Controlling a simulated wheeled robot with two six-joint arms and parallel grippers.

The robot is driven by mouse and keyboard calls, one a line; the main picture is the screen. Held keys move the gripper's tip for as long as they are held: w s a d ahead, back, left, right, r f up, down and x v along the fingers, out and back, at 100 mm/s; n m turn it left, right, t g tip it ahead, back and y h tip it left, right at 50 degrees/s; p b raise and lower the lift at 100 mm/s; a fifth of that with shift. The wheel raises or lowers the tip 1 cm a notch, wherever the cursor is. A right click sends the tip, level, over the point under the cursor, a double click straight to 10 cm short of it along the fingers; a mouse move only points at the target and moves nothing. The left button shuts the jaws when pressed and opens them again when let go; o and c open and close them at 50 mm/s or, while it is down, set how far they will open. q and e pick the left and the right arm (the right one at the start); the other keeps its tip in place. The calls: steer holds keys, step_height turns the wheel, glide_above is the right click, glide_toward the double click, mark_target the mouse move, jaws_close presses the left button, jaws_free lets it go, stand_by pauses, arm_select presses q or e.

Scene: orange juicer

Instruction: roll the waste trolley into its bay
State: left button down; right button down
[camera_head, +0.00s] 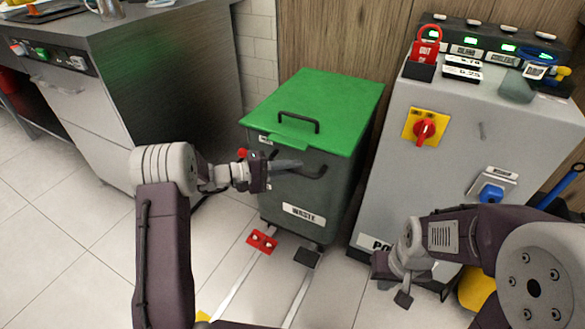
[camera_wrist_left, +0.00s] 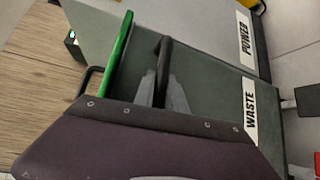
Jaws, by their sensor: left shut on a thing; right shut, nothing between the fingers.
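The waste trolley is a dark grey bin (camera_head: 300,195) with a green lid (camera_head: 320,105) and a WASTE label. It stands upright between the steel counter and the grey power cabinet, over two pale floor lines. My left gripper (camera_head: 290,165) is shut on the dark handle (camera_head: 313,170) on the trolley's front. In the left wrist view the fingers (camera_wrist_left: 166,95) close around the black handle (camera_wrist_left: 164,58), beside the green lid edge (camera_wrist_left: 117,55). My right gripper (camera_head: 403,285) is shut and empty, low in front of the power cabinet.
A steel counter (camera_head: 170,80) stands left, the power cabinet (camera_head: 460,130) close on the right. A red block (camera_head: 262,241) and a black pedal-like piece (camera_head: 308,257) sit at the trolley's foot. A wood-panelled wall (camera_head: 345,35) is behind. Tiled floor (camera_head: 70,230) is clear at left.

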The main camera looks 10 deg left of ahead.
arm_select(q)
steer(key=shift+w+r, duration=0.1)
steer(key=c, duration=1.4)
jaws_free()
steer(key=shift+o, duration=0.2)
steer(key=shift+a, duration=0.1)
steer(key=p+v, duration=0.4)
steer(key=v, duration=0.5)
